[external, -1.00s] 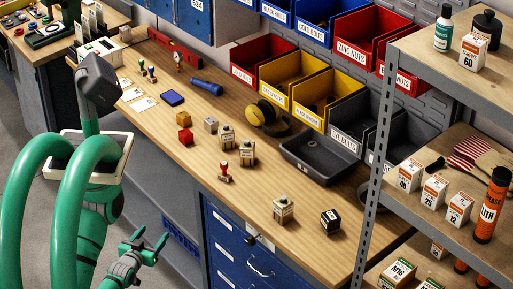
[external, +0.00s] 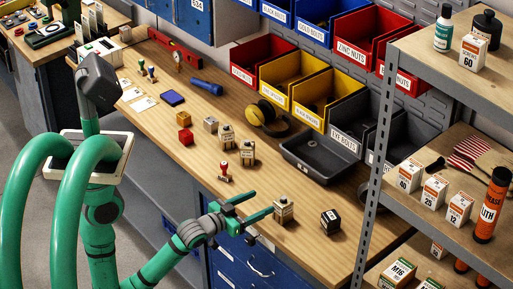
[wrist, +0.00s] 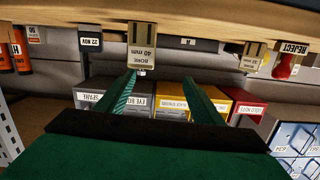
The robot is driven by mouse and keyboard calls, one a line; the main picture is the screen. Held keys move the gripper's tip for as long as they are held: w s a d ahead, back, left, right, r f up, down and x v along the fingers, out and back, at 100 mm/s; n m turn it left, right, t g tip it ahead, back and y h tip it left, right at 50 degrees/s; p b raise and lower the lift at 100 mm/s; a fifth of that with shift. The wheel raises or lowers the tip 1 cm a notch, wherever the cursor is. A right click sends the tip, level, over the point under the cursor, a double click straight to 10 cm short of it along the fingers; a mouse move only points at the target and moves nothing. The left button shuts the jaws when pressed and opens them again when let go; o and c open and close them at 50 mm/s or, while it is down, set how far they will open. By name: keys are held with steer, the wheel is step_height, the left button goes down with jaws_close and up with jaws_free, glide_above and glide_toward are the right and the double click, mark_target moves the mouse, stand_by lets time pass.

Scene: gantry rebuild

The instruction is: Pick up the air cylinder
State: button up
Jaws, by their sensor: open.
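The likely air cylinder is a beige-grey block (external: 283,211) with a dark cap, standing upright near the bench's front edge. In the wrist view, which looks upside down, the block (wrist: 142,44) reads "BORE 40 mm". My gripper (external: 262,202) is open and empty just left of it, fingers pointing at it. In the wrist view my fingertips (wrist: 158,77) appear either side of a spot slightly right of the block; contact cannot be told. Two similar blocks (external: 227,135) (external: 248,152) stand farther back; one labelled block (wrist: 252,56) shows in the wrist view.
A black date block (external: 330,222) stands right of the near block, and a red stamp (external: 224,172) to its left. A grey tray (external: 310,172) and coloured bins (external: 290,95) line the back. A metal shelf post (external: 376,165) rises at the right.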

mark_target(276, 206)
steer(key=shift+s+d+f+g+y, duration=0.1)
steer(key=shift+s+d+g+y, duration=0.1)
steer(key=shift+d+g+y, duration=0.45)
steer(key=shift+s+d+f+g+y, duration=0.2)
steer(key=shift+d+g, duration=0.45)
steer(key=shift+d, duration=0.5)
steer(key=x, duration=0.5)
steer(key=shift+w+d+f, duration=0.1)
steer(key=shift+w, duration=0.1)
steer(key=shift+s+f+x, duration=0.1)
steer(key=shift+x, duration=1.2)
steer(key=shift+s+f+x, duration=0.1)
steer(key=shift+f+x, duration=0.05)
steer(key=shift+x, duration=1.2)
steer(key=c, duration=1.4)
steer(key=shift+r, duration=0.1)
steer(key=shift+c, duration=0.5)
